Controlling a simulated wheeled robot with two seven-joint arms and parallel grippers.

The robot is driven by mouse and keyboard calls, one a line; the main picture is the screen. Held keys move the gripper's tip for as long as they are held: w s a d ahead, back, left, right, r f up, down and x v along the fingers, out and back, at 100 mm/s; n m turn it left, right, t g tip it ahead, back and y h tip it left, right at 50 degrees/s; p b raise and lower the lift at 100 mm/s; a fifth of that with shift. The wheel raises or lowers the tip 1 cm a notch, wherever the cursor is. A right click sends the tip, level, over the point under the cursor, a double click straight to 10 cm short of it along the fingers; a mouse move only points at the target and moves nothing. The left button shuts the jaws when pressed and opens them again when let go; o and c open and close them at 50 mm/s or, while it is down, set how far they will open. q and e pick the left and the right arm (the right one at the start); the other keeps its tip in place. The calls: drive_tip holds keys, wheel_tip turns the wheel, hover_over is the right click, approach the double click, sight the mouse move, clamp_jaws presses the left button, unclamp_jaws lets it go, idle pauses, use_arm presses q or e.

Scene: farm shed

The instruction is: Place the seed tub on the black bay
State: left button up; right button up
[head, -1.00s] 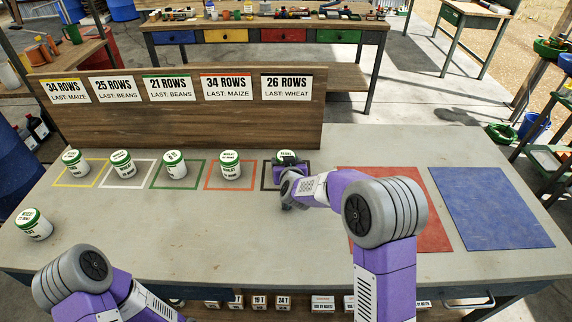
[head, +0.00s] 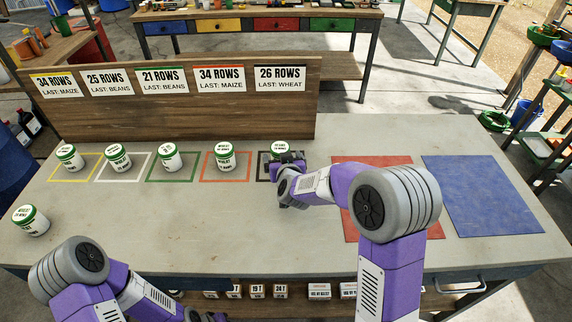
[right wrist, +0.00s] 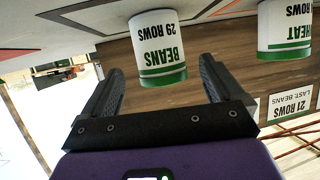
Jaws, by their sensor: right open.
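A white seed tub (head: 280,148) with a green lid stands upright at the black-outlined bay (head: 262,170), the rightmost of the row. My right gripper (head: 290,163) is just in front of it and hides its lower part and much of the bay. In the right wrist view, which is upside down, this tub (right wrist: 158,48) reads "BEANS 29 ROWS". The open fingers (right wrist: 160,75) are to either side of its near end, with gaps showing on both sides. My left gripper (head: 205,316) is at the bottom edge, mostly cut off.
Similar tubs stand in the yellow, white, green and orange (head: 225,155) bays. Another tub (head: 30,220) stands at the front left. A signboard (head: 180,120) rises behind the bays. Red (head: 400,225) and blue (head: 480,195) mats lie right. The table's front middle is clear.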

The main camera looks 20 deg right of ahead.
drive_tip(key=p+v, duration=0.1)
drive_tip(key=v, duration=0.6)
drive_tip(key=shift+s+r, duration=0.15)
drive_tip(key=shift+s, duration=0.2)
